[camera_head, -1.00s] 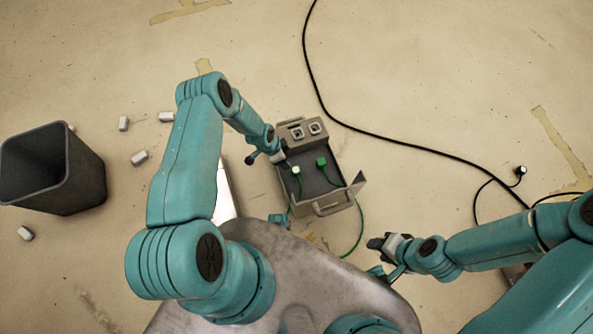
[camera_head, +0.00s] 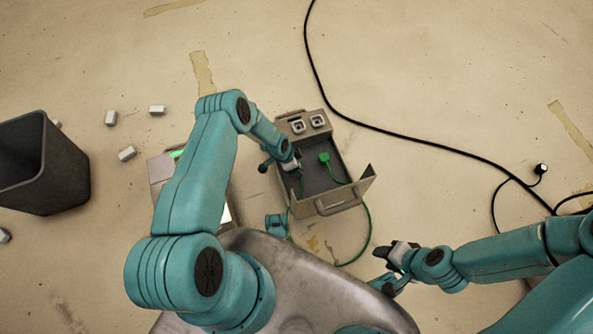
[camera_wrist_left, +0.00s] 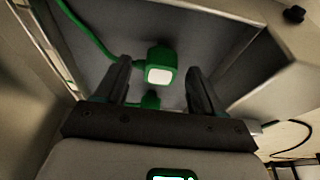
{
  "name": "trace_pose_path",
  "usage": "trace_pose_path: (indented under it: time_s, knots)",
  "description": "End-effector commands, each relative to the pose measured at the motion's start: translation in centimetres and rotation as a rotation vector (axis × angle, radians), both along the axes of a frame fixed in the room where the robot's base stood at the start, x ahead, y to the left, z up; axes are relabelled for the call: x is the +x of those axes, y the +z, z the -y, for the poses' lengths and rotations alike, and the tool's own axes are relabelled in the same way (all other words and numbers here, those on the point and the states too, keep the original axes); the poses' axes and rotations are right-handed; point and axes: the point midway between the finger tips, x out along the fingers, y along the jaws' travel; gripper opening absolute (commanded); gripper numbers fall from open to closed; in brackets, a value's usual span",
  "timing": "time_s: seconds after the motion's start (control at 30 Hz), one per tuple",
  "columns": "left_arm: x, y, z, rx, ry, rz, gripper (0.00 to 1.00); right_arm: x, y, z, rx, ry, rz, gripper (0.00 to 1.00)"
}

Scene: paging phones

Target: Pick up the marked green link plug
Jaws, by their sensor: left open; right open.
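The marked green link plug (camera_wrist_left: 160,57) has a white face and lies between the spread fingers of my left gripper (camera_wrist_left: 160,85) in the left wrist view, with no visible grip on it. In the head view my left gripper (camera_head: 297,166) is over the left part of the open grey case (camera_head: 345,198) and hides that plug. A second, plain green plug (camera_head: 324,158) lies in the case to the right, on a green cord. My right gripper (camera_head: 380,254) is open and empty, outside the case at its lower right.
Two square sockets (camera_head: 318,121) sit on the case's far end. A black cable (camera_head: 400,142) crosses the floor at right. A dark bin (camera_head: 45,165) stands at left near several small white blocks (camera_head: 127,153). A pale box with a green light (camera_head: 160,168) is partly behind my left arm.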

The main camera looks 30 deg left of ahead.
Motion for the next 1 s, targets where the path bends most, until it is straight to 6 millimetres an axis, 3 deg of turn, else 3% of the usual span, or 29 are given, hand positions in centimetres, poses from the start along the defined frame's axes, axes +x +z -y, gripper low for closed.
trace_pose_path:
  time_s: [0.03, 0.27, 0.47, 0.77, 1.0]
  knots:
    - [0.2, -1.2, 0.2, 0.000, -0.001, 0.000, 0.68, 0.1, -1.0, 0.1, 0.000, -0.005, 0.001, 0.43]
    - [0.3, -1.1, 0.2, 0.000, 0.000, 0.000, 0.68, 0.2, -0.7, 0.2, -0.002, -0.006, 0.003, 0.43]
    - [0.2, -1.1, 0.2, 0.000, 0.000, 0.000, 0.12, 0.2, -0.7, 0.2, -0.002, -0.006, 0.003, 0.43]
    - [0.3, -0.9, 0.2, 0.000, 0.000, 0.000, 0.11, 0.1, -0.6, 0.1, -0.001, -0.005, 0.002, 0.43]
    - [0.3, 1.8, 0.2, 0.001, -0.001, 0.001, 0.11, -0.2, 1.3, -0.1, 0.002, 0.006, -0.003, 0.43]
